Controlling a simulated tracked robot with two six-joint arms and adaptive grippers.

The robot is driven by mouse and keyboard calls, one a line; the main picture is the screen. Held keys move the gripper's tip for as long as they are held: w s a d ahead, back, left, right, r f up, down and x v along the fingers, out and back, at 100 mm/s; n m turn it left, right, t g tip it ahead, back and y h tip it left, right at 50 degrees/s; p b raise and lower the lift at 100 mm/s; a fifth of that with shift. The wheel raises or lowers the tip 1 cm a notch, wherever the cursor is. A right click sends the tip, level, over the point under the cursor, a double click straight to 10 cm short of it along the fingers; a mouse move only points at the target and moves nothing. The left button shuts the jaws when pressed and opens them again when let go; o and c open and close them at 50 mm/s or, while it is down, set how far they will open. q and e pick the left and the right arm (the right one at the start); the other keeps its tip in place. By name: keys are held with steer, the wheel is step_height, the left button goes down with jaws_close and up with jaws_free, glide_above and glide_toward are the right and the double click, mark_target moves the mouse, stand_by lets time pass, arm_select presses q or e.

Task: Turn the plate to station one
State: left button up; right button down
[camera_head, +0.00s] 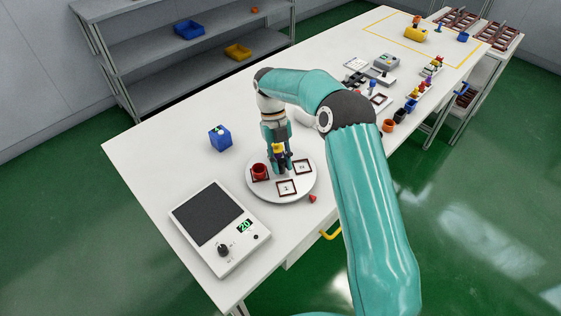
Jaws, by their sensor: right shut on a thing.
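The round white plate (256,190) lies on the near part of the white table. It carries dark-framed squares. The front square (286,188) appears marked 1, and the right square (302,167) has a mark too small to read surely. A red pot (260,171) stands in the left square. A small red pointer (312,198) lies on the table just off the plate's front right edge. My right gripper (280,158) points down over the plate, shut on a small yellow-topped plant (278,148) with a dark lower part. The fingers partly hide it. My left gripper is out of view.
A blue box (220,138) stands left behind the plate. A scale (220,229) reading 20 is at the near left. Small pots (388,126), trays and plants stand farther right. A yellow handle (330,233) sticks out at the table's front edge.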

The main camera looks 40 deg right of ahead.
mark_target(281, 161)
steer(key=shift+w+r, duration=0.15)
steer(key=shift+w, duration=0.05)
stand_by(0.3)
steer(key=c, duration=1)
jaws_free()
steer(key=shift+o, duration=0.4)
steer(key=shift+s, duration=0.1)
step_height(281, 161, up, 10)
steer(key=shift+f, duration=0.15)
